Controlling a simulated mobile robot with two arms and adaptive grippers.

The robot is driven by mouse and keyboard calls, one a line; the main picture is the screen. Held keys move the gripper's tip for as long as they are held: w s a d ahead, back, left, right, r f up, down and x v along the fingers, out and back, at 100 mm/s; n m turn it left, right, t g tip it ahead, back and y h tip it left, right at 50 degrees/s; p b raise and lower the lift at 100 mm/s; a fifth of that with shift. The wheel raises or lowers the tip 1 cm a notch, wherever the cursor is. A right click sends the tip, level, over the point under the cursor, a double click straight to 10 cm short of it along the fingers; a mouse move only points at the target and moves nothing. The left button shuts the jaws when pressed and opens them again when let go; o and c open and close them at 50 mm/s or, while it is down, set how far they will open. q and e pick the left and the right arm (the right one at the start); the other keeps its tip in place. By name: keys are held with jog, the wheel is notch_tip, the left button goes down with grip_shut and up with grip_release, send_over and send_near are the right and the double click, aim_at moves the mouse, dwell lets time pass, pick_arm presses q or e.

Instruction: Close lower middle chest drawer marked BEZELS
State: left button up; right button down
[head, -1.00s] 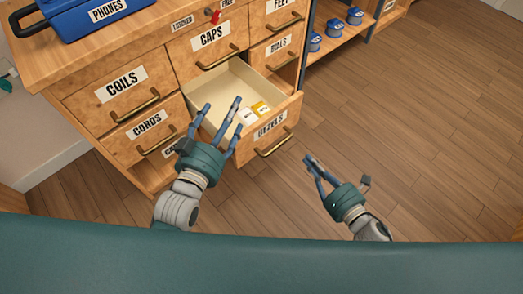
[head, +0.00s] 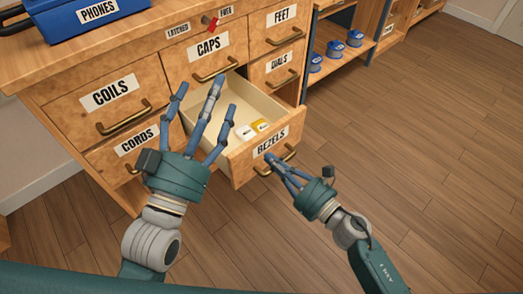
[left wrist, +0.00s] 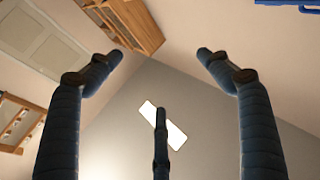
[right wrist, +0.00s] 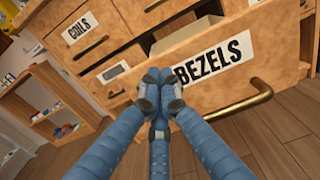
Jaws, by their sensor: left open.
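The BEZELS drawer (head: 237,166) stands pulled out of the chest under the CAPS drawer, with a white and a yellow piece inside. Its BEZELS label (head: 270,142) and brass handle (head: 290,153) face front; both also show in the right wrist view, label (right wrist: 214,57) and handle (right wrist: 242,111). My right gripper (head: 272,162) is shut and empty, fingertips together at the drawer front by the handle's left end; contact is unclear. My left gripper (head: 205,100) is open and empty, fingers spread in front of the chest, partly hiding the drawer's left side.
The closed CAPS drawer (head: 210,48) is above, with COILS (head: 111,95) and CORDS (head: 137,140) to the left. A red lever (head: 212,24) sits between LATCHED and FREE labels. A blue PHONES case (head: 98,14) is on top. The floor at right is clear.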

aim_at(254, 145)
jog(key=x, duration=0.4)
jog(key=shift+w+a, duration=0.2)
pick_arm(q)
jog(key=shift+s+r+t+h, duration=0.3)
jog(key=shift+r, duration=0.5)
pick_arm(e)
jog(key=shift+w+a, duration=0.1)
